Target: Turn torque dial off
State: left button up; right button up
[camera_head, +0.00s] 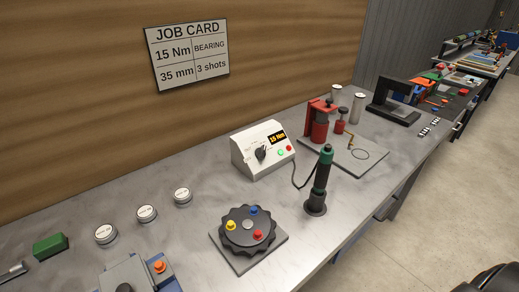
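The torque dial (260,153) is a black knob on the sloped front of a white control box (247,148) in the middle of the bench. The knob appears tilted up and to the right, but its markings are too small to read. The box's orange display (278,137) reads 15 Nm. A green button (281,154) looks bright, with a red button (289,148) beside it. Neither gripper is recognisable in the head view, and nothing touches the dial.
A green-topped driver (322,172) stands right of the box, cabled to it. A black dial plate (247,230) with coloured knobs sits in front. A red press (319,121) stands behind right. A job card (187,54) hangs on the wall.

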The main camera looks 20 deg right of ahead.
aim_at(261, 152)
jog(key=k, duration=0.5)
jog(key=z, duration=2.4)
jog(key=i, duration=2.65)
jog(key=u, duration=3.85)
jog(key=i, duration=0.15)
jog(key=z, duration=0.3)
